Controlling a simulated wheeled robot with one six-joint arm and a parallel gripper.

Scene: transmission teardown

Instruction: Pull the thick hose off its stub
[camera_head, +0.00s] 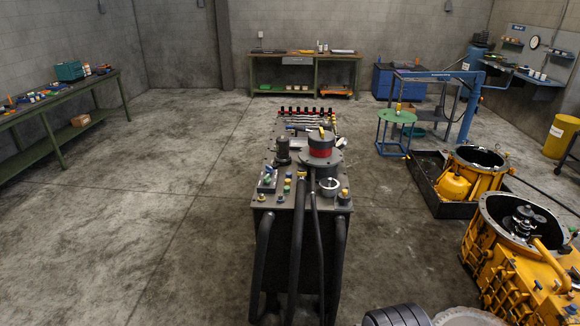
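A dark hydraulic unit (262,192) stands in the middle of the floor. Several black hoses hang down its front face. One thick hose (264,255) hangs at the left corner, another thick hose (297,245) left of the middle, and a third thick hose (339,255) at the right. A thinner hose (318,245) hangs between the last two. I cannot tell which thick hose is the task's one. My gripper is not in view.
A green round table (397,117) and a blue hoist (465,105) stand behind. A workbench (60,115) lines the left wall. The left floor is clear. A dark ribbed object (397,315) shows at the bottom edge.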

